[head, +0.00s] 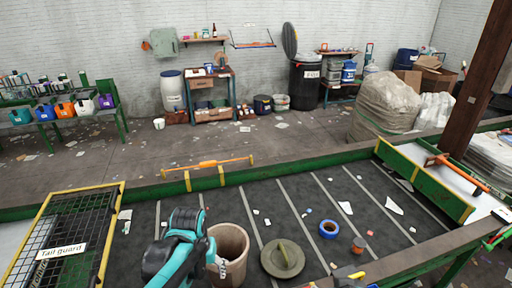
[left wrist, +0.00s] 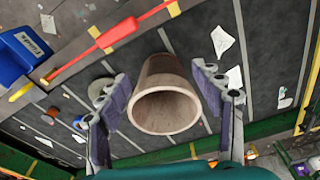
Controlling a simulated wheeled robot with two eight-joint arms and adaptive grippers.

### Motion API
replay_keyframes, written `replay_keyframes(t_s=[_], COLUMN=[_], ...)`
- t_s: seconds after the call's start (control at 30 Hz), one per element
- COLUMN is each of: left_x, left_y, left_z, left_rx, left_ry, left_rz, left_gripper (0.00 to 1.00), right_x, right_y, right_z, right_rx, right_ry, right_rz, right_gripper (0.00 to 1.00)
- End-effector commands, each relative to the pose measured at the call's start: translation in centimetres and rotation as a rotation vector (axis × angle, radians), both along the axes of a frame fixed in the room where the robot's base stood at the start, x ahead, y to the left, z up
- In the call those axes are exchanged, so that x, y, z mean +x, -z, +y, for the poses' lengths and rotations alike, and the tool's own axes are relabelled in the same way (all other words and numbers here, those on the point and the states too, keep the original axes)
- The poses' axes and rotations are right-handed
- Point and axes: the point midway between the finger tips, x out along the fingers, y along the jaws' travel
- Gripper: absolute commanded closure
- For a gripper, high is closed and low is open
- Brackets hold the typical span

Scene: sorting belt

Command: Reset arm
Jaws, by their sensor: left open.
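My left arm, teal and dark, reaches over the dark belt in the head view. Its gripper (head: 205,254) is beside a brown, open-topped bucket (head: 231,240), with the fingers partly hidden by the arm. In the left wrist view the two fingers of my left gripper (left wrist: 163,88) are spread apart. The bucket (left wrist: 166,75) shows between them with its mouth toward the camera. I cannot tell whether a finger touches it.
A round lid (head: 283,260), a blue ring (head: 329,228) and scraps lie on the belt (head: 270,208). A wire guard (head: 68,232) stands at left. An orange bar (head: 209,164) runs along the green far rail. A brown post (head: 484,75) rises at right.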

Motion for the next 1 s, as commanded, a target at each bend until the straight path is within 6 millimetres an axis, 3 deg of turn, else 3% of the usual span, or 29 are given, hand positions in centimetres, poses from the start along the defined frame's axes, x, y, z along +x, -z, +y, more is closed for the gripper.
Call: replay_keyframes(t_s=[0.03,0.27,0.4,0.6,0.77,1.0], left_x=[-0.5,-2.8,-5.0,-7.4,-8.2,-8.3], left_y=[1.2,4.5,8.4,13.0,14.6,14.5], left_z=[0.2,1.3,2.2,3.2,3.6,3.6], left_rx=[-0.002,-0.005,-0.003,0.007,0.013,0.015], left_ry=[0.000,0.003,0.006,0.009,0.011,0.011], left_rz=[-0.020,-0.147,-0.269,-0.421,-0.487,-0.503], left_gripper=[0.34,0.34,0.34,0.34,0.34,0.34], right_x=[0.0,0.0,0.0,-0.1,0.0,0.0], right_y=[1.6,7.1,12.3,17.7,19.4,19.3], right_z=[0.0,0.0,0.0,0.0,0.0,0.0], right_rx=[0.000,0.000,0.000,0.000,0.000,0.000], right_ry=[0.000,0.000,0.000,0.000,0.000,0.000], right_rz=[0.000,0.000,0.000,0.000,0.000,0.000], right_gripper=[0.60,0.60,0.60,0.60,0.60,0.60])
